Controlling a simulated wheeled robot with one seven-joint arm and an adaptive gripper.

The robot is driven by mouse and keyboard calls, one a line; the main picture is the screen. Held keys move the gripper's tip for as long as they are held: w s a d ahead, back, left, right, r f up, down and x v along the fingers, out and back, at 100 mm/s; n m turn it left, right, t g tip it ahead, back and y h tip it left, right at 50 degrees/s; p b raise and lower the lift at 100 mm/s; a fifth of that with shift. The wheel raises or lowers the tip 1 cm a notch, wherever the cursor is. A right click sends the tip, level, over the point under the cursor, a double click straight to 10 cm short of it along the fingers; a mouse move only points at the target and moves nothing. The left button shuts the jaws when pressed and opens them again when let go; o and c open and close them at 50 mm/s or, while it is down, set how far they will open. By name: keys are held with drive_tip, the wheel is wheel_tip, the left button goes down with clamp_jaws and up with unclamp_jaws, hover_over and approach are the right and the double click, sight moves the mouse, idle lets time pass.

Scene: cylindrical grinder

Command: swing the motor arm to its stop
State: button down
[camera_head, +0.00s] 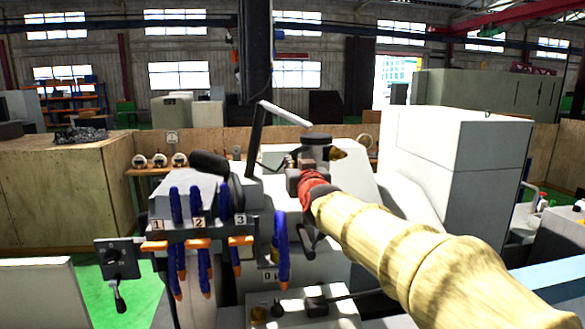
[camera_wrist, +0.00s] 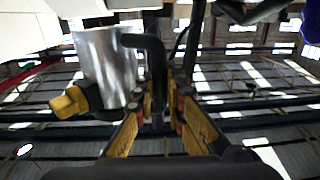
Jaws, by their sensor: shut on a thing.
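The motor arm shows in the wrist view as a bare metal cylinder (camera_wrist: 108,65) with a yellow-tipped fitting (camera_wrist: 72,101) on its left and a black bent handle (camera_wrist: 153,55). My gripper (camera_wrist: 163,108) has its yellow fingers either side of the handle's lower stretch and is shut on it. In the head view a dark round cap (camera_head: 316,138) and a small yellow fitting (camera_head: 338,154) show just beyond my wrist. My arm and wrist hide the grip and most of the handle there. The stop cannot be made out in either view.
Blue hoses with orange nozzles (camera_head: 282,250) and numbered blocks stand left of my wrist. A thin light bar on a dark post (camera_head: 285,113) rises close behind. A tall white cabinet (camera_head: 457,160) stands to the right. A control box with a lever (camera_head: 118,262) is at the lower left.

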drive_tip(key=shift+d, duration=0.1)
drive_tip(key=c, duration=1.8)
unclamp_jaws()
drive_tip(key=shift+w+d, duration=0.15)
drive_tip(key=shift+d, duration=0.05)
drive_tip(key=shift+c, duration=0.2)
drive_tip(key=shift+a, duration=0.1)
drive_tip(key=shift+s, duration=0.4)
drive_tip(key=s+d, duration=0.2)
drive_tip(key=s, duration=0.9)
drive_tip(key=shift+s+d+f, duration=0.1)
drive_tip(key=shift+s, duration=0.05)
drive_tip(key=s+d+f+g+h+b, duration=0.1)
drive_tip(key=s+d+f+g, duration=0.3)
drive_tip(key=s+f, duration=0.8)
drive_tip(key=s+d+f+m+g+h+b, duration=0.1)
drive_tip(key=s+d+f+g, duration=0.3)
drive_tip(key=s+f, duration=0.7)
drive_tip(key=s+d+f+m+g+h+b, duration=0.1)
drive_tip(key=s+d+f+g+b, duration=0.2)
drive_tip(key=s+f, duration=0.9)
drive_tip(key=d+f+g, duration=0.1)
drive_tip(key=d, duration=0.2)
drive_tip(key=shift+s, duration=0.35)
